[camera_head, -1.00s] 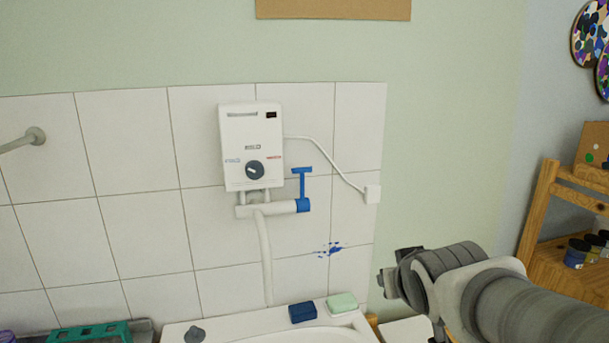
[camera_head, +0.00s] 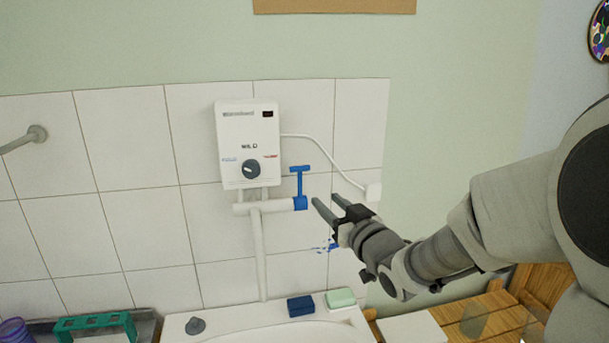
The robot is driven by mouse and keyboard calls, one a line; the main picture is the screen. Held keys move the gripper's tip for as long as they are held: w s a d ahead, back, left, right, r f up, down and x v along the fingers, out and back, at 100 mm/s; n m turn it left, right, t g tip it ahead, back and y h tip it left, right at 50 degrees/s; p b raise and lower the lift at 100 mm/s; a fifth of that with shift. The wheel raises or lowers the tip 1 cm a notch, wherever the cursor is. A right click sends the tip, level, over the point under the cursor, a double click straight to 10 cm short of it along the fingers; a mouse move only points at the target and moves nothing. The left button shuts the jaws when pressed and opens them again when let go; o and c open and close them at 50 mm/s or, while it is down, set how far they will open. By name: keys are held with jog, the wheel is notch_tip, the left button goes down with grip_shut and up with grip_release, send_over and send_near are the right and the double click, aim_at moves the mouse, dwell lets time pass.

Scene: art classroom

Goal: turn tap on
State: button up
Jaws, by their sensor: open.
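The tap (camera_head: 300,181) is a blue T-shaped handle standing upright on a blue collar at the right end of a white horizontal pipe (camera_head: 267,207). The pipe is under a white water heater box (camera_head: 248,144) with a dark round dial (camera_head: 251,169). My gripper (camera_head: 323,199) comes in from the right, its two grey fingers apart and empty. The fingertips are just right of the tap's collar in the picture, below the level of the handle's crossbar. I cannot tell the exact depth gap; no contact shows.
Below is a white sink (camera_head: 290,332) with a dark blue block (camera_head: 300,306) and a pale green block (camera_head: 340,298) on its rim. A white cable runs from the heater to a wall box (camera_head: 374,192). A green rack (camera_head: 95,323) is at lower left.

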aim_at(301, 177)
jog(key=p+x, duration=0.2)
jog(key=x, duration=1.3)
jog(key=shift+w+a, duration=0.2)
jog(key=shift+w, duration=0.15)
grip_shut()
dwell(0.8)
